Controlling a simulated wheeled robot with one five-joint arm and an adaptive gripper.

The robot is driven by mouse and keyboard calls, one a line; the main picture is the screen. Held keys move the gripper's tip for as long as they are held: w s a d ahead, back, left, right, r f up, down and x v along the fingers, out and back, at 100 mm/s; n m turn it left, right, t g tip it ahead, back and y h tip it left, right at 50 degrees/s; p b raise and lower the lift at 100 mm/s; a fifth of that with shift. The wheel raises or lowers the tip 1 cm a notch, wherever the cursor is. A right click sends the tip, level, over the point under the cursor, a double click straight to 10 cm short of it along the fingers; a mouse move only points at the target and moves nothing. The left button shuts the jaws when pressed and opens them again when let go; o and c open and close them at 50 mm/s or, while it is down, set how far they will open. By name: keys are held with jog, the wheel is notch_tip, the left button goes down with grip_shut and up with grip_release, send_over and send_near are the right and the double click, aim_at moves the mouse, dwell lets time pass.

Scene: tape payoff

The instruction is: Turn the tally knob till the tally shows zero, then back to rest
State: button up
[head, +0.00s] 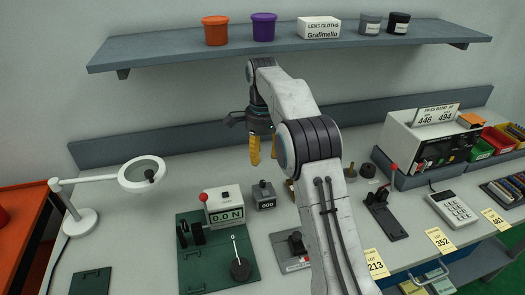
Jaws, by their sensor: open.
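A small dark grey box (265,199), which I take for the tally, stands on the bench right of the green plate. Its white front window seems to read 800, but the digits are small. A dark knob (262,184) sits on its top. My gripper (264,151) hangs above and behind it in the picture, with yellow fingertips apart and pointing down. It is open and empty, clear of the knob.
A white display box (224,207) with a red-ball lever stands left, on the green plate (192,270) with a dial (241,269). A lamp (143,174) is farther left. A black base (297,243) stands near my arm. A shelf (180,49) runs above.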

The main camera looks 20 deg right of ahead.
aim_at(263, 182)
jog(key=shift+r, duration=0.4)
jog(key=shift+o, duration=0.2)
notch_tip(263, 182, down, 5)
jog(key=m, duration=0.4)
jog(key=shift+r, duration=0.15)
jog(key=shift+c, duration=0.2)
jog(key=shift+m, duration=0.3)
notch_tip(263, 182, down, 6)
jog(key=shift+r, duration=0.15)
jog(key=shift+f, duration=0.8)
jog(key=shift+o, duration=0.3)
grip_shut()
